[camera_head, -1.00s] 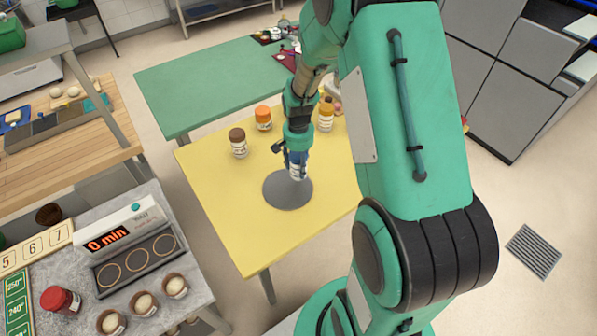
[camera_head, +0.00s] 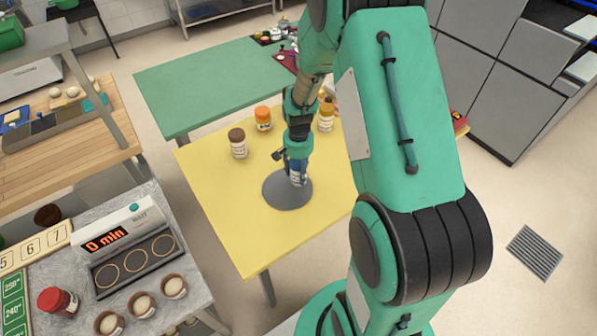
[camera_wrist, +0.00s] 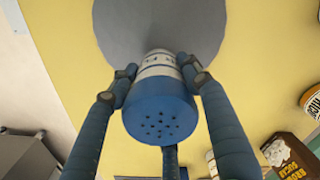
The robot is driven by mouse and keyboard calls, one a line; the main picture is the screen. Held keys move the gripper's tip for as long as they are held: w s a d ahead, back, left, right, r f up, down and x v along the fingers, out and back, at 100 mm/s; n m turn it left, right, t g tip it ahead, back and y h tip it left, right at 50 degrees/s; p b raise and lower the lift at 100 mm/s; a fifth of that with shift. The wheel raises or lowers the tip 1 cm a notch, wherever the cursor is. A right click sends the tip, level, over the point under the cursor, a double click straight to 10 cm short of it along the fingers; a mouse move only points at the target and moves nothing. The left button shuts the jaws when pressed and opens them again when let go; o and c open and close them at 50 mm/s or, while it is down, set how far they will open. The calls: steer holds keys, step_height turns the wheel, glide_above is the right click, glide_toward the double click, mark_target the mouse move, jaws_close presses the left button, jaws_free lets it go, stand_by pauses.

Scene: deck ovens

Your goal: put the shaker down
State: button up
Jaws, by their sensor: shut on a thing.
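The shaker (camera_wrist: 160,112) has a blue cap with holes and a white, printed body. My gripper (camera_wrist: 163,80) is shut on it, with fingers on both sides and another behind. In the head view my gripper (camera_head: 297,172) holds the shaker (camera_head: 297,181) upright or nearly so over the round grey disc (camera_head: 286,199) on the yellow table (camera_head: 240,222). The disc also shows beyond the shaker in the wrist view (camera_wrist: 125,32). I cannot tell whether the shaker's base touches the disc.
A brown box (camera_wrist: 291,156) shows at the wrist view's right. A green table (camera_head: 205,88) lies behind. The yellow table's front left is clear.

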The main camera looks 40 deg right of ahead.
steer(key=o, duration=1.3)
steer(key=shift+f, duration=0.1)
steer(key=shift+o, duration=0.2)
steer(key=shift+r, duration=0.2)
step_height(320, 180, up, 12)
steer(key=shift+f+p, duration=0.1)
steer(key=shift+p, duration=1.15)
